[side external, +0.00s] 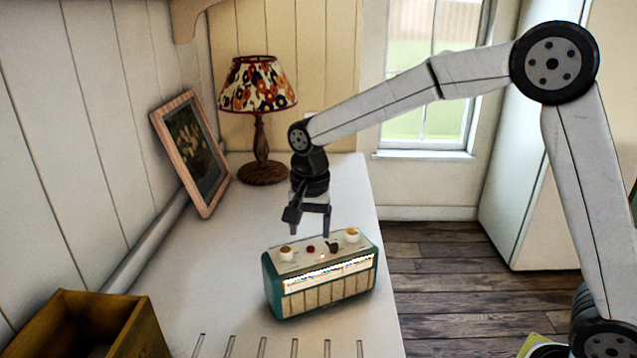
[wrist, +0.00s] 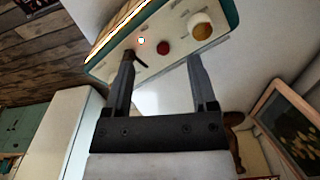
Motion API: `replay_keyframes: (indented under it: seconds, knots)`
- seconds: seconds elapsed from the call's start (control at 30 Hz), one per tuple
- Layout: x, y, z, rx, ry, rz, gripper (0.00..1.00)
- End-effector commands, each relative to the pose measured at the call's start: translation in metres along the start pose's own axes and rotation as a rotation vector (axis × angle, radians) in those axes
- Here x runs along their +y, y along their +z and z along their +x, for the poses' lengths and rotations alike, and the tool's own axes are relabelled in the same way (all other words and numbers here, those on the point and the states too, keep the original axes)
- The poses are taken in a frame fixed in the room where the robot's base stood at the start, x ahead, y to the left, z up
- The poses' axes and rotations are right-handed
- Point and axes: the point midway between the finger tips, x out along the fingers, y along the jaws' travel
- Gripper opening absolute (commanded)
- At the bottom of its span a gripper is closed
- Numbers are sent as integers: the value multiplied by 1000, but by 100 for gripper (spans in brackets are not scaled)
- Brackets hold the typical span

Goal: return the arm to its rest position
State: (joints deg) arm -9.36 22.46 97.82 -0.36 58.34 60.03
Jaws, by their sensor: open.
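My gripper (side external: 309,228) points down above the back part of a teal and cream radio (side external: 325,286) on the white counter. In the wrist view, my gripper (wrist: 158,62) has its two fingers spread apart with nothing held between them. The radio (wrist: 150,62) shows there at the top, with its cream panel, a red button, an orange-topped white knob and a small dark lever. One fingertip appears close to the dark lever; I cannot tell whether they touch. My arm reaches in from the right, bent at a high elbow.
A lamp with a flowered shade (side external: 258,90) and a leaning picture frame (side external: 192,150) stand behind my gripper. A wooden box (side external: 125,335) sits at the front left. The counter (side external: 215,260) has slots along its front. A window and white cabinet stand behind my arm.

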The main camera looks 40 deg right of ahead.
Motion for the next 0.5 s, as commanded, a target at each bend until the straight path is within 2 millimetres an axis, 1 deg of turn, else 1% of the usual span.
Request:
replay_keyframes:
  seconds: [0.03,0.27,0.5]
  knots:
    - [11,0,4,5,-8,-42,74]
    - [56,8,26,41,-49,-273,74]
    - [107,22,48,93,-79,-513,74]
